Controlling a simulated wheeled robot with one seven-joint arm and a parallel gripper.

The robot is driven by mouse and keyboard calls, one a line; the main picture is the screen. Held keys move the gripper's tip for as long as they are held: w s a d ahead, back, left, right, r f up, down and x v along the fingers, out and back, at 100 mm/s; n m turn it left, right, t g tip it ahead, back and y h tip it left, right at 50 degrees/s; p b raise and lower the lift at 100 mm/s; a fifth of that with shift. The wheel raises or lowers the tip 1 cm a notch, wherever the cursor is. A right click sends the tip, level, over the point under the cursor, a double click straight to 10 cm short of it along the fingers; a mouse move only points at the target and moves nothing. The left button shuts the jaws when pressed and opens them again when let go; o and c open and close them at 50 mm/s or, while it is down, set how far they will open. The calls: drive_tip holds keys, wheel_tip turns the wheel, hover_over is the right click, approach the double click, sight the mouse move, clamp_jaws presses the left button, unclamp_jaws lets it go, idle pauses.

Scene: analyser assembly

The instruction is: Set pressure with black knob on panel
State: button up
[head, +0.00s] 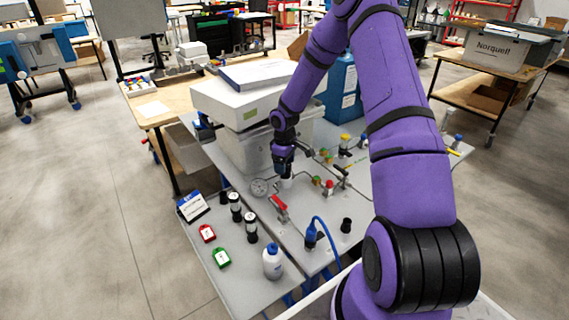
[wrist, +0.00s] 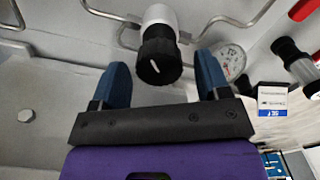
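The black knob (wrist: 159,62) sits on the end of a white regulator body (wrist: 159,15) in the wrist view. My gripper (wrist: 161,68) is open, with one blue finger on each side of the knob. Gaps show between both fingers and the knob, so it is not gripped. In the head view my gripper (head: 283,162) is over the panel (head: 240,183), just above the white regulator body (head: 286,182). There the knob is hidden by the gripper. A round pressure gauge (head: 259,188) is to the left; it also shows in the wrist view (wrist: 229,62), its reading too small to tell.
Metal tubes run close around the regulator. A red-handled valve (head: 279,205), black-capped cylinders (head: 250,226), a white bottle (head: 272,262) and a blue hose fitting (head: 311,236) stand nearer on the panel. A large white box (head: 240,105) stands behind the gripper.

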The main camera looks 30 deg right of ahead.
drive_tip(key=c, duration=0.9)
drive_tip(key=shift+m, duration=1.6)
drive_tip(key=o, duration=0.9)
drive_tip(key=shift+o, duration=0.2)
drive_tip(key=shift+r, duration=0.15)
wheel_tip(320, 180, up, 11)
drive_tip(key=shift+f, duration=0.2)
